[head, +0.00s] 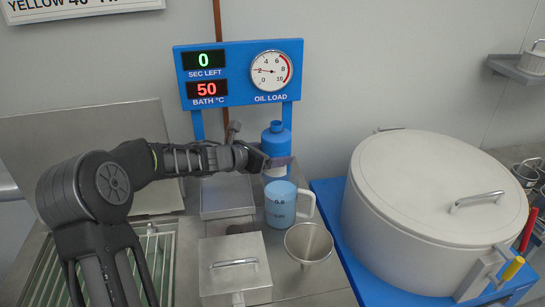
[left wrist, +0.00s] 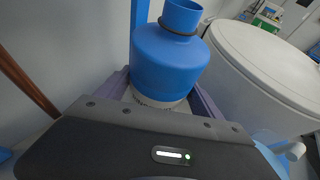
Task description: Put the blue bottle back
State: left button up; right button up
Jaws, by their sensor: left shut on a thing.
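The blue bottle (head: 276,138) stands upright behind the light blue measuring jug, in front of the blue display panel. My left gripper (head: 280,162) is shut on the bottle's lower part and partly hides it in the head view. In the left wrist view the bottle (left wrist: 169,62) sits upright between the two fingers of my left gripper (left wrist: 160,98), with a dark ring at its neck. I cannot tell whether the bottle's base touches the surface beneath. My right gripper is not in view.
A large lidded white drum (head: 425,205) on a blue base takes up the right. Lidded metal boxes (head: 235,263) stand front left. The display panel (head: 240,74) reads 0 and 50.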

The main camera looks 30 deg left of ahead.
pick_arm(q)
jog(key=shift+f, duration=0.25)
jog(key=shift+f, duration=0.15)
jog(key=o, duration=2.1)
jog(key=shift+s+a, duration=0.1)
jog(key=b+v, duration=0.1)
jog(key=v, duration=1)
jog(key=shift+s+a+r+b, duration=0.1)
jog(key=shift+s+r+b, duration=0.15)
jog(key=shift+s+b, duration=0.1)
